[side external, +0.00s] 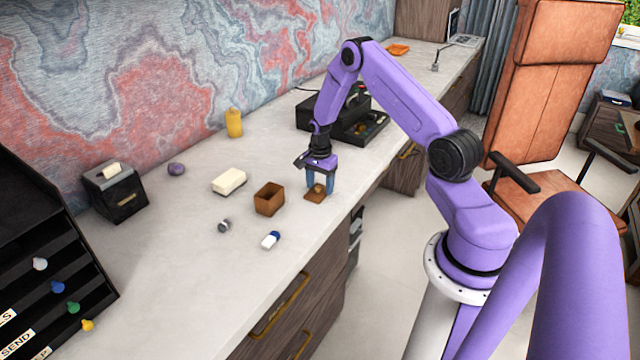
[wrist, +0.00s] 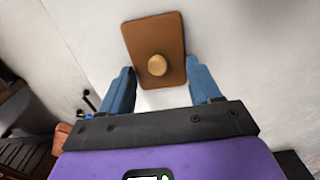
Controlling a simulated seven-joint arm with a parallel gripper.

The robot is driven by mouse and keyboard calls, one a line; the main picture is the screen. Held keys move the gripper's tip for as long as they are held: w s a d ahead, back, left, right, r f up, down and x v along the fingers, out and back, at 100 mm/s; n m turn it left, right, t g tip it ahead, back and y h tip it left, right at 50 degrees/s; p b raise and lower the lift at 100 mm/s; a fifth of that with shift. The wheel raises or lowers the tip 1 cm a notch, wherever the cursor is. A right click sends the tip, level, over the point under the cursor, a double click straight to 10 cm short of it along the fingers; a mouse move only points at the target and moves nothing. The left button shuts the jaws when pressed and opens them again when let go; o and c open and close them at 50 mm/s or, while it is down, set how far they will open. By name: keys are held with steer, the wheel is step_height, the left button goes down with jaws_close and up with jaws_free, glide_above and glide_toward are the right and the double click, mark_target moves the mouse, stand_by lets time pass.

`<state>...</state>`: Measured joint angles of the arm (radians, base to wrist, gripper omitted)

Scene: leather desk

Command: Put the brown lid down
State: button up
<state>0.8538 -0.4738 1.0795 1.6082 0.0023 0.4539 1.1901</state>
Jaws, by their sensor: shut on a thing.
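The brown lid (side external: 315,196) is a flat rectangular plate with a pale round knob, at or just above the desk top near its front edge. My gripper (side external: 319,190) points down with its blue fingers at the lid, shut on it. In the wrist view the lid (wrist: 150,35) lies between and beyond the two fingers (wrist: 164,88), with its knob facing the camera. I cannot tell for sure whether the lid's underside touches the desk.
An open brown box (side external: 269,199) stands just left of the lid. A white block (side external: 229,181), an eraser (side external: 271,240) and a small grey item (side external: 224,226) lie further left. A black organizer (side external: 358,127) stands behind my gripper. The desk's front edge is close on the right.

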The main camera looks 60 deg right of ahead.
steer(key=shift+f, duration=0.15)
steer(key=o, duration=1)
steer(key=shift+o, duration=0.2)
